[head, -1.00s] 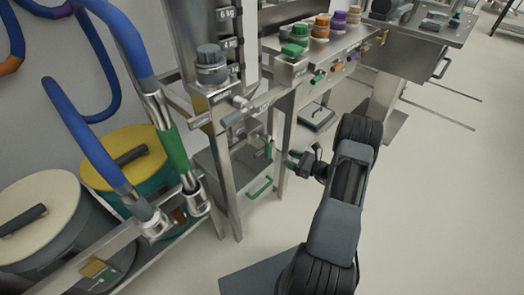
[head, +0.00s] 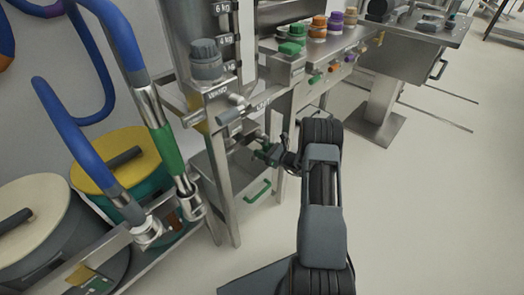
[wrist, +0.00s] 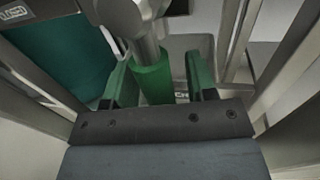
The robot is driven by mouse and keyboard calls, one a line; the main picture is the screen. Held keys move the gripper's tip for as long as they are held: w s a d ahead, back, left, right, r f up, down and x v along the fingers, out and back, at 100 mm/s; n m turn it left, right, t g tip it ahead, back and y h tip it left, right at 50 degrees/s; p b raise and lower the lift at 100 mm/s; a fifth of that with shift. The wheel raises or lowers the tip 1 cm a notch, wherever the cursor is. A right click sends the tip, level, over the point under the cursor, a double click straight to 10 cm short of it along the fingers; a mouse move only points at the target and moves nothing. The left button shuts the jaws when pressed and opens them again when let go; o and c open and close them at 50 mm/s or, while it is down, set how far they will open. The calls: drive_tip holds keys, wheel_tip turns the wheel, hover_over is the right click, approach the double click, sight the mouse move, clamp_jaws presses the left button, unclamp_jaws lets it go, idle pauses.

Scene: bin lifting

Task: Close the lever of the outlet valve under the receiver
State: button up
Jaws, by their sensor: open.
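The outlet valve lever (wrist: 152,78) is a metal rod with a green sleeve, hanging down from the metal valve body (wrist: 135,18) in the wrist view. My gripper (wrist: 160,62) is open, with one green finger on each side of the sleeve. The left finger is close to the sleeve; a wider gap shows at the right finger. I cannot tell whether either touches. In the head view my gripper (head: 268,152) is at the valve below the receiver (head: 200,22), a metal column with kg marks, and it hides most of the lever.
Metal frame posts (head: 278,125) stand close around my gripper. A bin with a green handle (head: 258,190) sits below. Blue hoses and a green-sleeved pipe (head: 166,150) are at the left, beside a yellow-lidded drum (head: 108,160). The floor at the right is clear.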

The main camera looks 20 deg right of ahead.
drive_tip(key=shift+w+a, duration=0.15)
drive_tip(key=shift+c, duration=0.5)
clamp_jaws()
